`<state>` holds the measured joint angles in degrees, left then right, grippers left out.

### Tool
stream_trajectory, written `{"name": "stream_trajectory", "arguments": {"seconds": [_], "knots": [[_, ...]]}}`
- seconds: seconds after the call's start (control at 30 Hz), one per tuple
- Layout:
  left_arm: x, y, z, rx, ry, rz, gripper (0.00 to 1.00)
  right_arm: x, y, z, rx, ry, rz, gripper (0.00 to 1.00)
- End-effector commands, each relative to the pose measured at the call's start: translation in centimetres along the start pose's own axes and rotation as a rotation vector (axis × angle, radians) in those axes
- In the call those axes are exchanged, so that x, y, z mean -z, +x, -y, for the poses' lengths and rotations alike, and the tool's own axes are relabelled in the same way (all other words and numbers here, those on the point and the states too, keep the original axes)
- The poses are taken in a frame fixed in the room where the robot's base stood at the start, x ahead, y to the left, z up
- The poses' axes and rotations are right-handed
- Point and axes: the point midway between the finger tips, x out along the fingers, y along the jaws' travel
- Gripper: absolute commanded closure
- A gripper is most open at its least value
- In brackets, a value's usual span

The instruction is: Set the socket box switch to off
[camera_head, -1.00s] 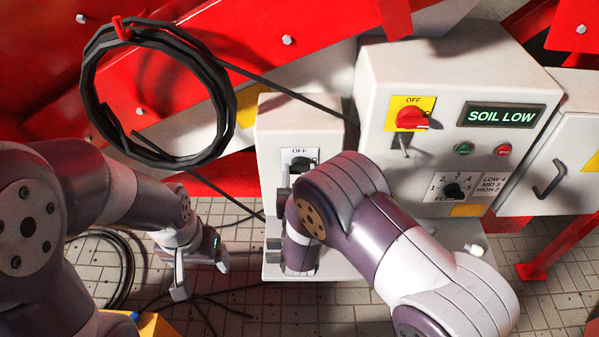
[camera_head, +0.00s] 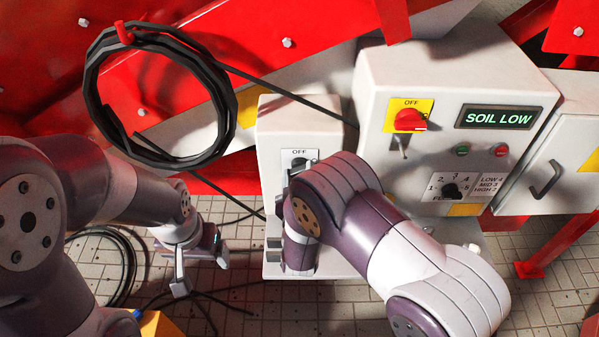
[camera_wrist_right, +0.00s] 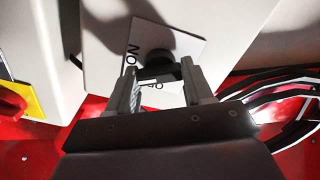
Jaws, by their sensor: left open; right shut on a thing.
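The socket box (camera_head: 275,125) is a narrow white box left of the larger control box in the head view. Its switch is a black knob (camera_wrist_right: 157,60) on a white plate (camera_wrist_right: 182,38) with ON and OFF labels in the right wrist view. My right gripper (camera_wrist_right: 158,76) has a finger on each side of the knob and is shut on it. In the head view my right arm covers most of the switch, and the OFF label shows above it. My left gripper (camera_head: 198,265) is open and empty, low over the floor at the left.
The control box (camera_head: 375,85) has a red knob on yellow (camera_head: 408,116), a SOIL LOW display (camera_head: 498,117), buttons and a small dial (camera_head: 452,190). A black hose coil (camera_head: 88,90) hangs on the red frame at the left. Cables lie on the tiled floor.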

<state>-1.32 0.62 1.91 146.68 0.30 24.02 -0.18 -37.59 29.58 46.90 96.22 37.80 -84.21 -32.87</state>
Motion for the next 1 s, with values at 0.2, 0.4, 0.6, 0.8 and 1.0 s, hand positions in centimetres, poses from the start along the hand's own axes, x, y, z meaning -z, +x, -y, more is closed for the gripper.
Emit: {"name": "stream_trajectory", "arguments": {"seconds": [0.2,0.4,0.6,0.8,1.0], "knots": [[0.1,-1.0,0.0,0.0,0.0,0.0,0.18,0.2,0.0,-0.1,-0.001,-0.204,0.0,0.79],[0.2,-1.7,0.0,0.0,0.0,0.0,0.18,0.1,0.0,-0.1,0.0,-0.394,0.001,0.79],[0.3,-2.4,0.0,0.0,0.0,0.0,0.18,0.1,0.0,-0.1,0.0,-0.583,0.001,0.79],[0.4,-3.1,0.0,0.0,0.0,0.0,0.18,0.1,0.0,-0.1,-0.001,-0.762,0.001,0.79],[0.4,-3.6,0.0,0.0,0.0,0.0,0.18,0.1,0.0,-0.1,0.0,-0.908,0.001,0.79]]}}
